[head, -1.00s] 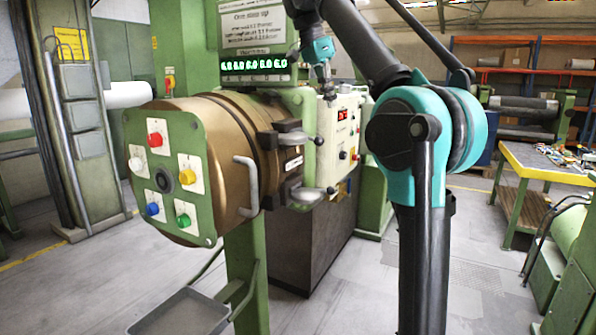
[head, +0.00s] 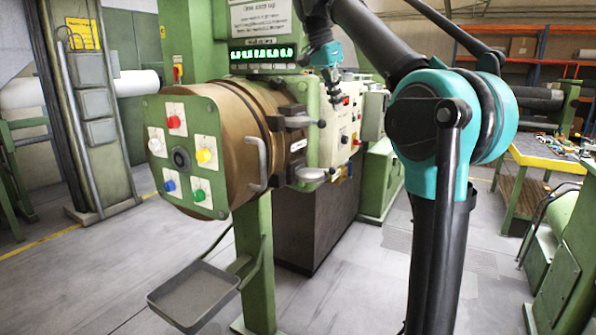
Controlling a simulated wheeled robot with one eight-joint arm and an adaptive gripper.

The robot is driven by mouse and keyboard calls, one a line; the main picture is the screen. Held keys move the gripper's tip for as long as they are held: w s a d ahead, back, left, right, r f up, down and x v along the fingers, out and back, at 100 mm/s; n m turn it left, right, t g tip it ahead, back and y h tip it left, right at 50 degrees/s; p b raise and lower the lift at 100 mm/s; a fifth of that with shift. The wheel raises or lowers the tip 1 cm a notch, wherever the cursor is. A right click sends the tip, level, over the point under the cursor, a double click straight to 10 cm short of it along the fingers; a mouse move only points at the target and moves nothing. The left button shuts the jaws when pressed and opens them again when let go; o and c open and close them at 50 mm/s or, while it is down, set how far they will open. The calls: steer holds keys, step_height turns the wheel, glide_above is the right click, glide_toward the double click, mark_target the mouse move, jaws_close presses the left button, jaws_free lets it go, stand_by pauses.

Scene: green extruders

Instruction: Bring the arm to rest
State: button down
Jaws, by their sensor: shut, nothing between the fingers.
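My arm, black with teal joints, rises at the right of the head view, bends at a large teal elbow and reaches back up and left. My gripper (head: 332,88) hangs below a teal wrist in front of the cream control box (head: 340,130) of the green extruder. It is small in the picture and its fingers point down; it looks shut and empty. I cannot tell how near it is to the box. The bronze barrel (head: 225,140) with the green button plate (head: 181,155) is to its left.
A grey tray (head: 193,293) sticks out low at the front. A green digital display (head: 262,54) is above the barrel. A yellow-topped bench (head: 545,158) with small items stands at the right. Grey floor (head: 350,290) is open between the machine and my arm.

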steer(key=s+d+f+n+y, duration=0.1)
steer(key=s+d+f+n, duration=0.1)
steer(key=f, duration=0.8)
steer(key=s+d+f+n+t, duration=0.1)
steer(key=d+f+n, duration=0.1)
steer(key=f, duration=0.8)
steer(key=s+d+f+n+y, duration=0.1)
steer(key=s+d+f+n, duration=0.15)
steer(key=f, duration=0.65)
steer(key=s+d+f+n, duration=0.1)
steer(key=s+f+n, duration=0.1)
steer(key=s+f, duration=0.7)
steer(key=s+d+f+n+t+y, duration=0.1)
steer(key=s+f+n, duration=0.2)
steer(key=s+f, duration=0.6)
step_height(320, 180, down, 5)
steer(key=shift+s+f, duration=0.1)
steer(key=shift+s, duration=0.1)
steer(key=shift+d, duration=0.1)
